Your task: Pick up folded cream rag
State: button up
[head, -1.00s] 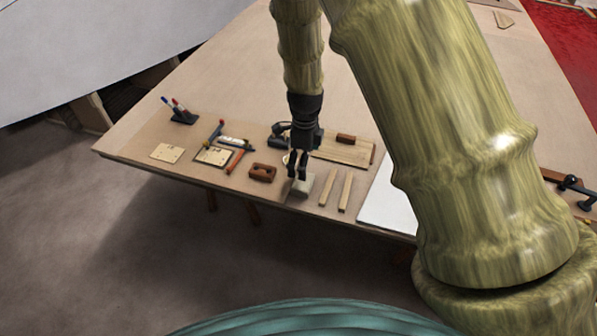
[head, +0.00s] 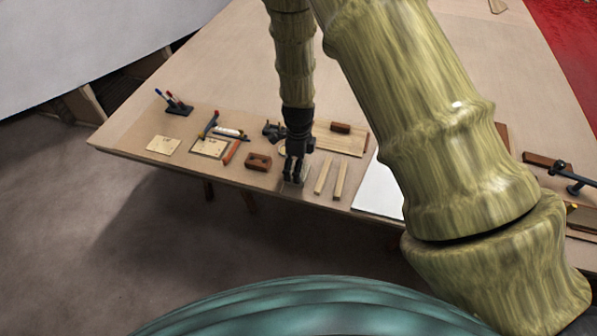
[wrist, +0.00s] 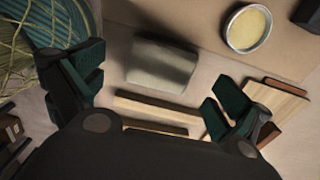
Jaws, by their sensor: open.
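The folded cream rag (wrist: 162,64) lies on the bench and shows between my spread fingers in the wrist view, as a pale grey-cream folded pad. My gripper (wrist: 155,84) is open, with one dark green-padded finger left of the rag and the other to its lower right. Nothing is held. In the head view my gripper (head: 293,176) points down at the bench's near edge and hides most or all of the rag. I cannot tell the exact height of the fingertips above the bench.
Two wooden strips (head: 323,177) lie right of my gripper and a brown block (head: 258,161) lies left. A round tin with pale contents (wrist: 248,27) is near the rag in the wrist view. A white sheet (head: 378,190) is further right. The bench's far middle is clear.

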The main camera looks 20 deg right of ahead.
jog(key=shift+f+p, duration=0.55)
jog(key=shift+f, duration=1.15)
jog(key=c, duration=1.2)
jog(key=shift+o, duration=0.2)
jog(key=shift+r, duration=0.1)
jog(key=shift+r+b, duration=0.7)
jog(key=shift+r, duration=0.4)
jog(key=s+a+r+b, duration=0.1)
jog(key=s+b, duration=0.1)
jog(key=s, duration=0.5)
jog(key=s+a+r+b, duration=0.1)
jog(key=s+a+b, duration=0.1)
jog(key=s, duration=0.6)
jog(key=shift+s+a+r+b, duration=0.3)
jog(key=shift+r+b, duration=0.05)
